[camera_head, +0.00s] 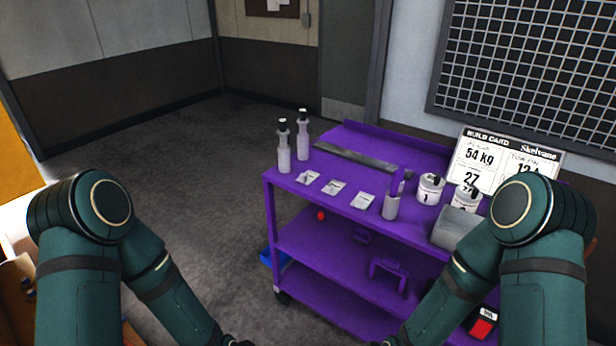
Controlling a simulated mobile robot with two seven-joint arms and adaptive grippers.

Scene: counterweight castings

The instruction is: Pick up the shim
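Three small flat pale pieces with dark print lie in a row on the purple cart's top (290,185): a left one (307,177), a middle one (333,187) and a right one (362,200). A long flat grey strip (355,157) lies behind them. I cannot tell which of these is the shim. Only dark tips at the ends of my arms show at the bottom edge, left gripper (238,342) and right gripper (388,343). Both are low in front of the cart, apart from the pieces on top. Their fingers are cut off or too dark to read.
Two spray bottles (284,148) (303,137) stand at the cart's left end. White tubs (430,190), a pale cylinder (391,207), a grey block (455,227) and a build card sign (487,158) crowd the right. Lower shelves (330,270) hold small items.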

